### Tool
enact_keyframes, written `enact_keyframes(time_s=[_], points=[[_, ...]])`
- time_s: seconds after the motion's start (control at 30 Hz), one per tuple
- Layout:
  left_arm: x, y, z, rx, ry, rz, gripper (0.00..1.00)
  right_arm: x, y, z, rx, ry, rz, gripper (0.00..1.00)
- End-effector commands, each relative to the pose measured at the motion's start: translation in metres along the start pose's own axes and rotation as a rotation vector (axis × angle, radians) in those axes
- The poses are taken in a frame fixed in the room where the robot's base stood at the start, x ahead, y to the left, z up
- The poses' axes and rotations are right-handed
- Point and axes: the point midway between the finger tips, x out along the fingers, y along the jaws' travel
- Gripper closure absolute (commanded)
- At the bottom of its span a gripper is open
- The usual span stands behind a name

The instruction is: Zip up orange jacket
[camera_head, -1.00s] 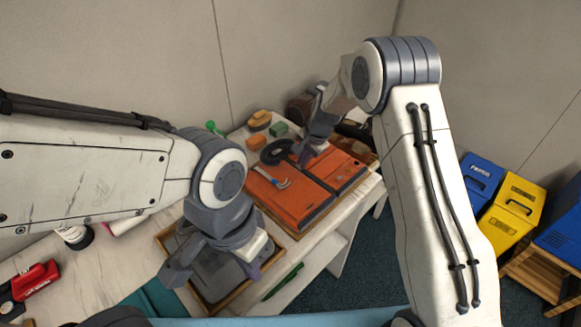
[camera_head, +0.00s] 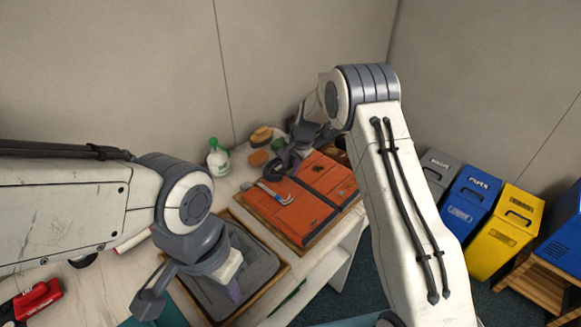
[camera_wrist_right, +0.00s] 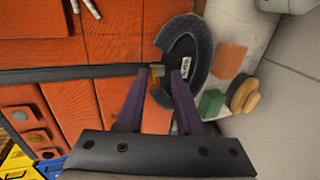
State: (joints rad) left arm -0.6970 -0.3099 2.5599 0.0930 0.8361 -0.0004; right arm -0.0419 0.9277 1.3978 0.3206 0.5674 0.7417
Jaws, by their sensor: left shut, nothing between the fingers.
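The orange jacket (camera_head: 322,178) lies flat on the workbench, with a dark zip strip (camera_wrist_right: 70,73) running along it to a dark curved collar (camera_wrist_right: 200,55) with a white label. A small brassy pull (camera_wrist_right: 154,76) shows at the strip's collar end. My right gripper (camera_wrist_right: 157,80) is over that end, its purple fingers apart on either side of the pull, with no visible grip. In the head view its tips are partly hidden by the wrist. My left gripper (camera_head: 233,291) is shut and empty over a grey tray (camera_head: 262,262), away from the jacket.
A red tool (camera_head: 38,299) is at left. Bins (camera_head: 505,228) stand on the floor at right.

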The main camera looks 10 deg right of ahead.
Motion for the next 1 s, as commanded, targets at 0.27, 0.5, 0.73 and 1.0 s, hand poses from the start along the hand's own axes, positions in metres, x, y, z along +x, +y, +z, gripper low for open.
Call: enact_keyframes(time_s=[0.27, 0.5, 0.73, 1.0], points=[[0.0, 0.0, 0.0, 0.0, 0.0, 0.0, 1.0, 0.0, 0.002, 0.001, 0.0, -0.003, 0.005, 0.64], [0.009, -0.001, 0.001, 0.0, 0.0, 0.0, 1.0, -0.03, 0.001, 0.0, 0.001, -0.001, 0.001, 0.64], [0.018, -0.001, 0.001, 0.0, 0.0, 0.0, 1.0, -0.076, 0.001, 0.0, -0.001, -0.001, 0.001, 0.64], [0.021, -0.002, 0.001, 0.0, 0.0, 0.0, 1.0, -0.102, 0.001, 0.0, 0.001, -0.003, 0.004, 0.64]])
